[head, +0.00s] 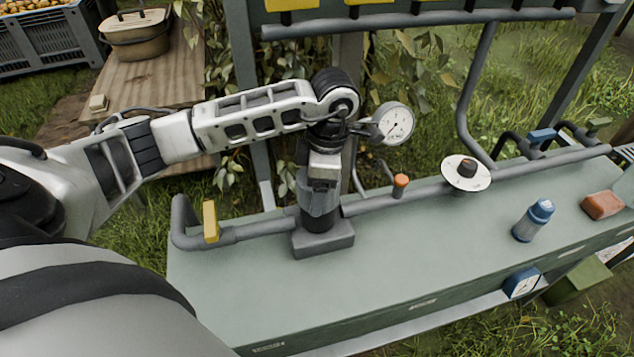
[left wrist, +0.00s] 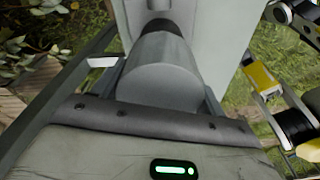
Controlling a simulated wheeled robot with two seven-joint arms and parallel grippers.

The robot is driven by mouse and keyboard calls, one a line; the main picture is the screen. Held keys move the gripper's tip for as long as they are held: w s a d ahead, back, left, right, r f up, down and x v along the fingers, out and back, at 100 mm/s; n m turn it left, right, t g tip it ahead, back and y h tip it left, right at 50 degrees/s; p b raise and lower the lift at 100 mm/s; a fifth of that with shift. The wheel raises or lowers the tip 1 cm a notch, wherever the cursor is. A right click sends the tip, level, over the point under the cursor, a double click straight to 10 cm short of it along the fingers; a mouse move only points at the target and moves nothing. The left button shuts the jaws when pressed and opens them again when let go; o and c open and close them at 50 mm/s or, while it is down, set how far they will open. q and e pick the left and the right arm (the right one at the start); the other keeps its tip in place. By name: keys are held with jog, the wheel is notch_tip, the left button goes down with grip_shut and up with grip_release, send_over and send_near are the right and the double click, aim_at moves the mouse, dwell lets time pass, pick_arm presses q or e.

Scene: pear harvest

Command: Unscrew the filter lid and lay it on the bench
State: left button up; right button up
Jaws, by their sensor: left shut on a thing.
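The filter stands upright on a square grey block (head: 323,240) in the pipe line on the bench (head: 400,265). Its dark lower body (head: 319,222) shows below my left gripper (head: 322,186). My left gripper points down over the filter and is shut on its top part, the lid. In the left wrist view a smooth grey cylinder (left wrist: 165,75) with a dark ring behind it lies ahead of the palm. The gripper hides much of the lid, and I cannot tell whether it has come off the body. My right gripper does not show.
A pressure gauge (head: 395,123) stands close right of my left wrist. A yellow valve handle (head: 210,221), an orange knob (head: 401,182) and a white disc (head: 466,172) line the pipe. A blue-capped bottle (head: 534,220) and a brick-red block (head: 602,206) sit right. The bench's front middle is clear.

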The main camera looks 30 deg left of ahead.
pick_arm(q)
jog(key=shift+w+r, duration=0.35)
jog(key=shift+r, duration=0.35)
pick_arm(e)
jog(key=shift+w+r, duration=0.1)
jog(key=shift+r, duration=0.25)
pick_arm(q)
jog(key=o, duration=0.9)
jog(key=shift+o, duration=0.8)
jog(key=shift+s, duration=0.1)
jog(key=shift+f, duration=0.1)
jog(key=shift+s, duration=0.1)
